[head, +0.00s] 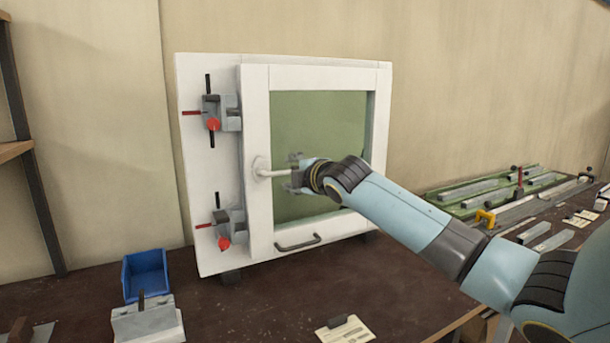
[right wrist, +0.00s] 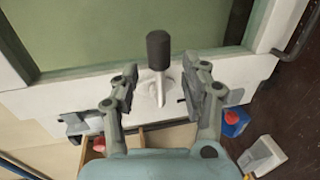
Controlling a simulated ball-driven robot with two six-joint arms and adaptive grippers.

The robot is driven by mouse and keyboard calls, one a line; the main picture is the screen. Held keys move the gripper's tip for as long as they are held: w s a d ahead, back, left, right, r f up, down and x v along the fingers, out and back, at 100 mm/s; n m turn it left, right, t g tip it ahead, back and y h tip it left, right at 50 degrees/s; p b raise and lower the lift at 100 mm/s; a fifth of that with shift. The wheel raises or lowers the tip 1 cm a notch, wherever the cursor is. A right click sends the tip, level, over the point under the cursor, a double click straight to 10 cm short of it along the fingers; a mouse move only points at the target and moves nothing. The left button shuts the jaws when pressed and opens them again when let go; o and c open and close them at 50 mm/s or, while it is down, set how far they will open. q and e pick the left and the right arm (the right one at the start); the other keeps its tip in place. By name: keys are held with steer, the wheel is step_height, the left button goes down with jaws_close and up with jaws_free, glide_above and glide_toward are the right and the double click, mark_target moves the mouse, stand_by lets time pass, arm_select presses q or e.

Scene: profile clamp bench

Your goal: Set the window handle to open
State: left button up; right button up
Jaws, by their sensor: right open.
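The window handle (head: 275,173) is white and sits on the left side of the white window frame (head: 256,115). Its lever points right, roughly level, in the head view. In the right wrist view the handle's dark grip end (right wrist: 158,47) stands out from its white base. My right gripper (head: 294,173) is at the lever's free end, partly hiding it. In the right wrist view the right gripper (right wrist: 160,76) is open, with one finger on each side of the handle and visible gaps. Whether the lever lies fully between the fingers is unclear. My left gripper is not in view.
Two clamps with red knobs (head: 214,124) (head: 224,242) hold the frame's left edge. A dark pull bar (head: 298,243) sits below the green pane. A blue bin (head: 145,274) stands left on the bench. Metal profiles (head: 535,232) lie at the right. The front middle is mostly clear.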

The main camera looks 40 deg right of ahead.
steer(key=v, duration=0.9)
steer(key=shift+s, duration=0.35)
steer(key=shift+a+r, duration=0.1)
